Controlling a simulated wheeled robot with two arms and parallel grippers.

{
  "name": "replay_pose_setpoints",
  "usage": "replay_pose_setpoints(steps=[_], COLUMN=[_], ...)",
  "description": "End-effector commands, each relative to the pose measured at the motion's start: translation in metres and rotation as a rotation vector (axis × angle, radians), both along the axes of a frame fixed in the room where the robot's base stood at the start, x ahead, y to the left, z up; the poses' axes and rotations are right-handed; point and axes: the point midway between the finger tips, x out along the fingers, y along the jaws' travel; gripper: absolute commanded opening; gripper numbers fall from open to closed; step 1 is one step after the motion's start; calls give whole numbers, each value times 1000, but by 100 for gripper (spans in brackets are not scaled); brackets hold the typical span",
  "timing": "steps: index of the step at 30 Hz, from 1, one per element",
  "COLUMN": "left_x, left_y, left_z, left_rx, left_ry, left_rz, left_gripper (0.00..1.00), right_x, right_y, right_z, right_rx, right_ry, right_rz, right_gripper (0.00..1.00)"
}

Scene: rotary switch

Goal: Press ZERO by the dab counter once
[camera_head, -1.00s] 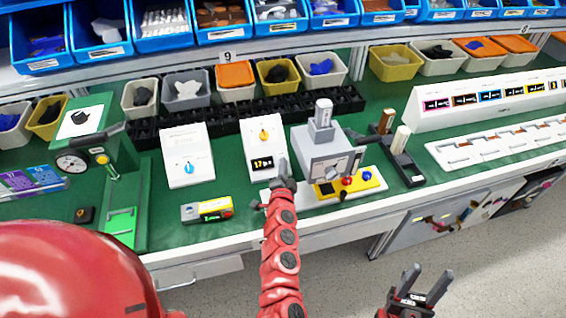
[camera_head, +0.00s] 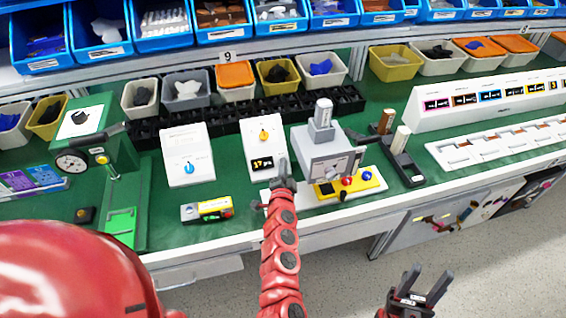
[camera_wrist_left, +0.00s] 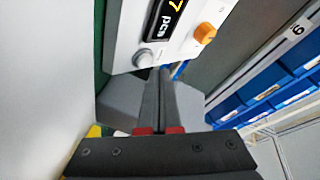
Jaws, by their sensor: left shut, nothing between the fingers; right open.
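A white counter box (camera_head: 254,150) with an orange knob and a black display reading "17 pcs" stands on the green bench in the head view. In the left wrist view the box (camera_wrist_left: 180,30) shows the end of that display, the orange knob (camera_wrist_left: 205,33) and a round grey button (camera_wrist_left: 143,58). I cannot read a ZERO label on the button. My left gripper (camera_head: 283,166) is shut and empty at the box's lower right; its fingertips (camera_wrist_left: 160,74) are close beside the button. I cannot tell whether they touch it. My right gripper (camera_head: 434,272) is open and empty over the floor.
A grey machine (camera_head: 325,155) stands just right of the counter, with a yellow button panel (camera_head: 352,187) before it. A white box with a blue knob (camera_head: 188,168) stands to the left. A yellow device (camera_head: 207,210) lies at the front. Bins line the back.

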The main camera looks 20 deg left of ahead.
Motion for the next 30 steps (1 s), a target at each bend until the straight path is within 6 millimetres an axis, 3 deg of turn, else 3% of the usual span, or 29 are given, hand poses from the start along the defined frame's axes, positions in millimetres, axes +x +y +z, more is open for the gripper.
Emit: replay_pose_setpoints(steps=[30], left_x=[6], left_y=[4], left_z=[-8], left_rx=[0], left_ry=[-1], left_rz=[0], left_gripper=[0], right_x=[0], right_y=[0], right_z=[1], right_rx=[0], right_ry=[0], right_rz=[0], right_gripper=[50])
